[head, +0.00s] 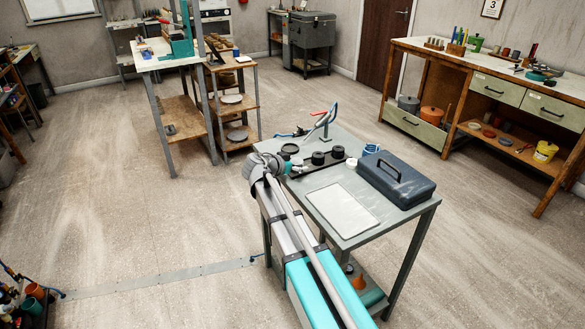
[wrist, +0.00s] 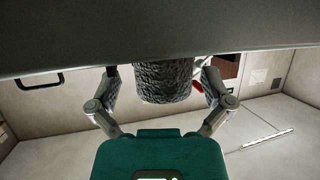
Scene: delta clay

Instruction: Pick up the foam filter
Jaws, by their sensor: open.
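In the wrist view, a dark, rough-textured cylinder, which looks like the foam filter (wrist: 163,84), is between the two fingers of my gripper (wrist: 161,88). The fingers are spread, with a visible gap on each side of it. One end of the cylinder meets a dark grey surface across the top of the picture. In the head view, several black cylindrical pieces (head: 318,158) stand on a black strip on the grey table (head: 345,233). My arm reaches to the table's left edge there. The fingertips are not clear in that view, so I cannot tell which piece is between them.
A blue-grey toolbox (head: 397,180) and a pale flat sheet (head: 342,209) lie on the table. A stand with a red part (head: 320,115) rises at its back edge. A wooden workbench (head: 430,80) stands at the right.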

